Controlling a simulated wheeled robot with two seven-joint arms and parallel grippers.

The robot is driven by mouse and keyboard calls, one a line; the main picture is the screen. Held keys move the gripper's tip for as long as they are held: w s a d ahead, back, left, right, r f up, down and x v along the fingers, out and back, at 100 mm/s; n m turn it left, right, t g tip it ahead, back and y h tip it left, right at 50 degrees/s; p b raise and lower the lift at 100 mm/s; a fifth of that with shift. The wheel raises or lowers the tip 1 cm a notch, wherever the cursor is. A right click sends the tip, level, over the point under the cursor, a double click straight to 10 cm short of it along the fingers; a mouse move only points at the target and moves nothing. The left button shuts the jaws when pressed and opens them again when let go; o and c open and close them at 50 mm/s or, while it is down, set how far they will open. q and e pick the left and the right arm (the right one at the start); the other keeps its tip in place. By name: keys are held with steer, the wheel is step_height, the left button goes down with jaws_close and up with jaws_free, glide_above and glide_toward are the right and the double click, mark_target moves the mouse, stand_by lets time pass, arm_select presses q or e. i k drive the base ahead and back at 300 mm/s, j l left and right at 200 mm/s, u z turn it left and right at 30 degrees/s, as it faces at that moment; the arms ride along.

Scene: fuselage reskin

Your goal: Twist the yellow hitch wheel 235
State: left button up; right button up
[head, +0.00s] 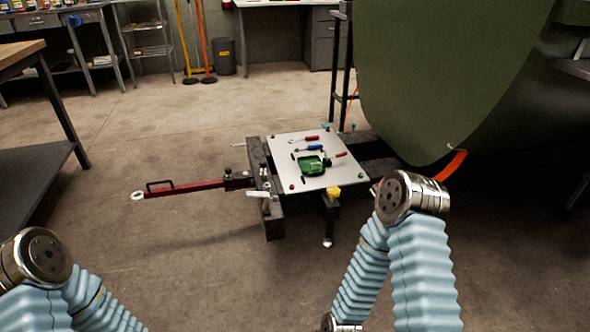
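A small yellow knob (333,192), which looks like the hitch wheel, sits at the front right edge of a low cart. It is on top of a dark upright post (329,218) whose foot reaches toward the floor. No number can be read on it. My two arms show only as light blue sleeved links with metal joints, the left at the bottom left corner and the right at the lower right. The right arm's upper joint is to the right of the knob in the picture. Neither gripper is in view, and nothing is seen touching the knob.
A white board (345,178) on the cart holds a green tray (311,165) and several hand tools. A red tow bar (190,187) sticks out left. A large green curved panel (440,70) rises behind at right. A dark-shelved workbench (40,180) stands left. The floor between is clear.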

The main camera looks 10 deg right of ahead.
mark_target(332, 191)
steer(key=i+l, duration=0.1)
steer(key=l, duration=0.35)
steer(key=i+l+z, duration=0.15)
steer(key=l, duration=0.3)
steer(key=i+l, duration=0.1)
steer(key=l, duration=0.3)
steer(key=i+l+z, duration=0.1)
steer(key=l, duration=0.35)
steer(key=i+l, duration=0.2)
steer(key=l, duration=0.2)
steer(key=i+l+z, duration=0.15)
steer(key=l, duration=0.25)
steer(key=i+l, duration=0.2)
steer(key=l, duration=0.2)
steer(key=l+z, duration=0.05)
